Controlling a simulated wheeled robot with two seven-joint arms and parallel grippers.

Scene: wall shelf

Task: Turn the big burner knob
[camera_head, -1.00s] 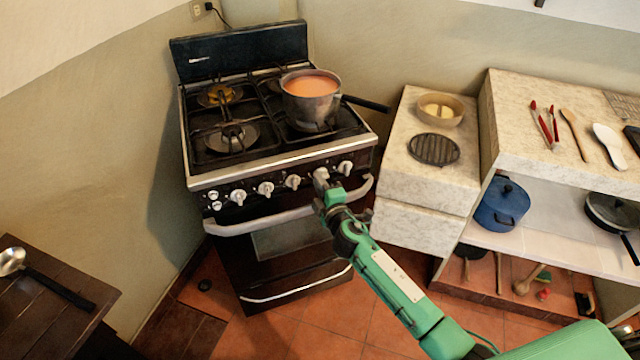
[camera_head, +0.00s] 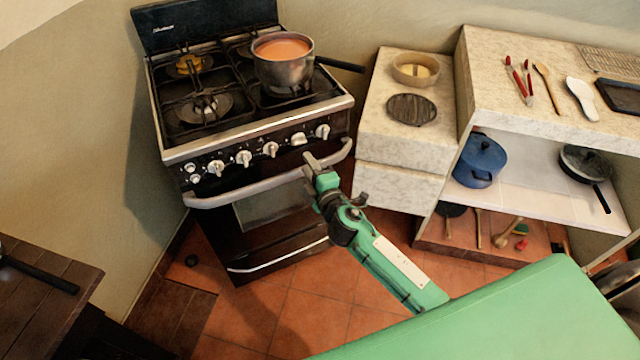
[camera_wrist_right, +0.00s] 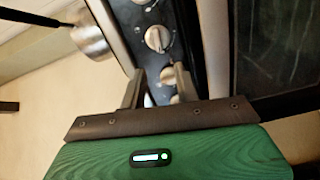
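The stove's front panel carries a row of silver knobs. The knob second from the right (camera_head: 299,139) lies with its grip turned sideways, unlike the upright grips of the rightmost knob (camera_head: 322,131) and the knob to its left (camera_head: 270,149). I cannot tell from markings which knob is the big burner's. My right gripper (camera_head: 308,164) is just below and in front of the sideways knob, apart from it. In the wrist view its fingers (camera_wrist_right: 158,85) are open, with a knob (camera_wrist_right: 170,75) partly visible beyond the gap; the rightmost knob (camera_wrist_right: 158,38) shows above. My left gripper is out of view.
The oven handle (camera_head: 255,188) runs under the knobs, close to my right gripper. A pot (camera_head: 284,72) of orange liquid stands on a right burner, its handle pointing right. A stone counter (camera_head: 375,125) stands right of the stove. Floor in front is clear.

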